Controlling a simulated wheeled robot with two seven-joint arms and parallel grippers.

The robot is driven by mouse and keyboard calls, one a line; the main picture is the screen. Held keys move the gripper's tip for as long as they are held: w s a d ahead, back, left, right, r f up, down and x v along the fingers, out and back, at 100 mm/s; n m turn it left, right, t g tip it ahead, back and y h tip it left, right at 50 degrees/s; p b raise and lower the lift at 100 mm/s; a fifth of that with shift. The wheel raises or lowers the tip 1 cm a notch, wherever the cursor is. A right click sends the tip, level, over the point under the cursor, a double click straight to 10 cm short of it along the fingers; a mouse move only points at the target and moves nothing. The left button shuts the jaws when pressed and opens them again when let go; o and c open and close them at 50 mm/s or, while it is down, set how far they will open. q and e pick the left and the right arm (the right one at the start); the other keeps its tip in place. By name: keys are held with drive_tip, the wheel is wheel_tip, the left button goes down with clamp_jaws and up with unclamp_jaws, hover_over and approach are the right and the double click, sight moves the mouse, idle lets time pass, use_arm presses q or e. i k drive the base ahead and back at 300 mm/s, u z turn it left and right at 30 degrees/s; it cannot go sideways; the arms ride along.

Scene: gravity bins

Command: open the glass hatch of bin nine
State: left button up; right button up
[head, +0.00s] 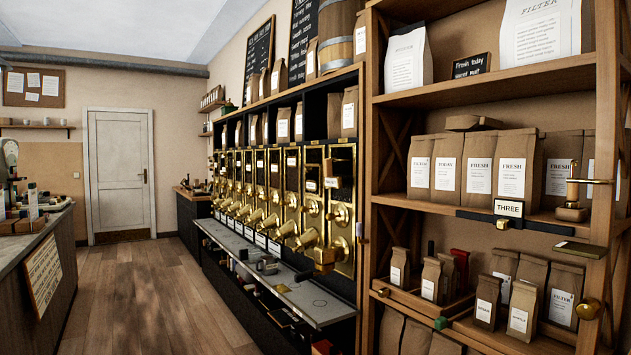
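A row of brass gravity bins (262,190) runs along the right-hand wall away from me. Each has a dark window panel in its upper part and a brass spout low down. The nearest bin (343,240) has a dark glass panel (341,172) and a small label plate (332,183) that is too small to read. I cannot tell which bin is number nine, nor whether any hatch stands open. A loose-looking plate reading THREE (508,208) is on the shelf unit at right, apart from the bins. Neither of my grippers shows.
A grey counter ledge (300,299) juts out below the bins, with small items on it. The wooden shelf unit (485,92) with paper coffee bags stands close at right. Another counter (30,240) is at left. The wooden floor (155,300) between is clear, leading to a white door (119,170).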

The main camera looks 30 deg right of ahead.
sight(317, 180)
drive_tip(key=z, duration=0.3)
drive_tip(key=i, duration=0.9)
drive_tip(key=z, duration=0.3)
